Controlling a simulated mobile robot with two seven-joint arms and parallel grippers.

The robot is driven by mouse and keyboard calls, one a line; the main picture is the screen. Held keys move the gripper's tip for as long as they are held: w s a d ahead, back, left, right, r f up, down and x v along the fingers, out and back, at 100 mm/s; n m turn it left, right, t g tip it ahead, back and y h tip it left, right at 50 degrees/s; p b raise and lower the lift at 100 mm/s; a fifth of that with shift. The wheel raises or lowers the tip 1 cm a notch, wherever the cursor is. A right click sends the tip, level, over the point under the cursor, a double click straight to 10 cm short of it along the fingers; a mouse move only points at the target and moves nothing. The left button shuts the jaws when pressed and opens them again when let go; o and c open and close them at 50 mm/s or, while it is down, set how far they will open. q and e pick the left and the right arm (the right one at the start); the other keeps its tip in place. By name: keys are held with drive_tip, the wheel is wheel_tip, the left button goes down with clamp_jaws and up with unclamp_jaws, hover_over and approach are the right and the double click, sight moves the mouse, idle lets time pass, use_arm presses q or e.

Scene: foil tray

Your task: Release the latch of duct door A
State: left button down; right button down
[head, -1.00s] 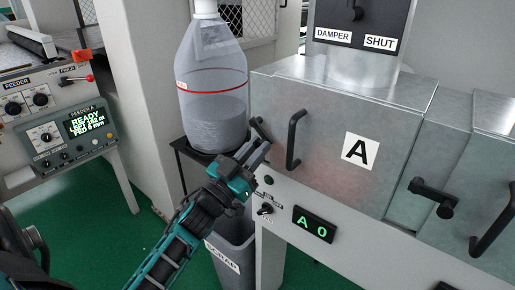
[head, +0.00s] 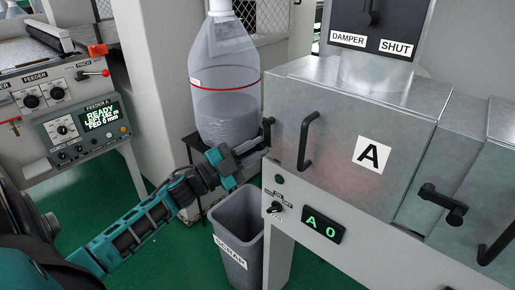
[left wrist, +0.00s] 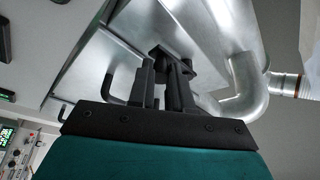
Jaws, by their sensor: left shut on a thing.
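Duct door A (head: 340,115) is a grey metal front with a white "A" label (head: 372,155). It sits flush with its housing. Its black latch lever (head: 268,128) is at the left edge and hangs nearly vertical. My left gripper (head: 258,151) reaches it from the lower left and is shut on its lower part. In the left wrist view, my two dark fingers (left wrist: 163,88) close around the black latch (left wrist: 160,55), which they partly hide. A black pull handle (head: 305,140) is on the door just right of the latch. My right gripper is not in view.
A clear jug (head: 225,85) stands on a dark stand behind my gripper. A grey scrap bin (head: 235,215) is below it. Another black latch (head: 443,203) is right of door A. A lit "A 0" display (head: 323,228) and small switch (head: 274,207) are below the door.

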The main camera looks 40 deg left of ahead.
use_arm(q)
drive_tip(key=shift+a+m, duration=0.25)
drive_tip(key=shift+m, duration=0.25)
drive_tip(key=shift+g, duration=0.3)
drive_tip(key=c, duration=1.1)
unclamp_jaws()
drive_tip(key=shift+o, duration=0.2)
drive_tip(key=b+v, duration=0.1)
drive_tip(key=v, duration=1.2)
